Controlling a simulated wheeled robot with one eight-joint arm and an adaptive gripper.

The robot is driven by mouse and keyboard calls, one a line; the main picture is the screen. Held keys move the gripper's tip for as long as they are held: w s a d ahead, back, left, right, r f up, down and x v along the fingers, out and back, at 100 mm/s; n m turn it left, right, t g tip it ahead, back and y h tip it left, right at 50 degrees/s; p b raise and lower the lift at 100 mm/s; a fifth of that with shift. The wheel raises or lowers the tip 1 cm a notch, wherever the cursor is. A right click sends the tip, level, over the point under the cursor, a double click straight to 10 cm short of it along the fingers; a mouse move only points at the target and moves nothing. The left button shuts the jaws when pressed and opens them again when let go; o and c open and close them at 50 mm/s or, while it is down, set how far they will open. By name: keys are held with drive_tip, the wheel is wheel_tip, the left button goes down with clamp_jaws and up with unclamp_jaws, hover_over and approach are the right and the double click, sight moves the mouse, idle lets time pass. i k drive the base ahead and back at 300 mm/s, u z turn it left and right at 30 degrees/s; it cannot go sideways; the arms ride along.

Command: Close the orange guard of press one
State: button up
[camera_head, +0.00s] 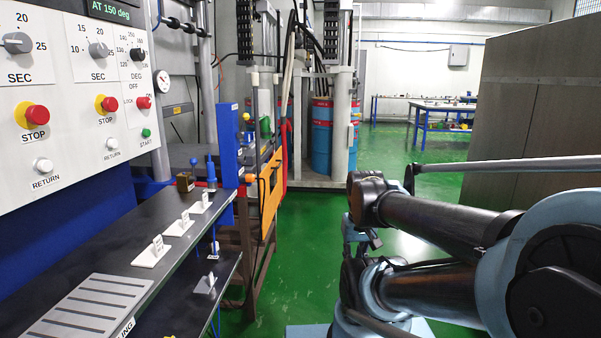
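An orange guard panel (269,192) stands upright beyond the far end of the dark shelf, seen at a steep angle, with a dark handle on its face. A blue upright (228,148) stands just left of it. I cannot tell from this view whether the guard is open or shut, nor read a press number on it. My arm fills the lower right, folded, well apart from the guard with green floor between. I cannot make out my gripper's fingers in this view.
A control panel (75,85) with knobs and red stop buttons is at the upper left. Below it is a dark shelf (105,250) with label stands and a slotted plate. Green floor (310,260) is clear in the middle. Blue drums (322,140) stand behind; a grey partition (540,110) is right.

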sight(272, 201)
drive_tip(key=z, duration=0.4)
drive_tip(key=k, duration=0.95)
drive_tip(key=z, duration=0.05)
drive_tip(key=i, duration=0.5)
drive_tip(key=u, duration=0.65)
drive_tip(key=i, duration=1.35)
drive_tip(key=z, duration=0.45)
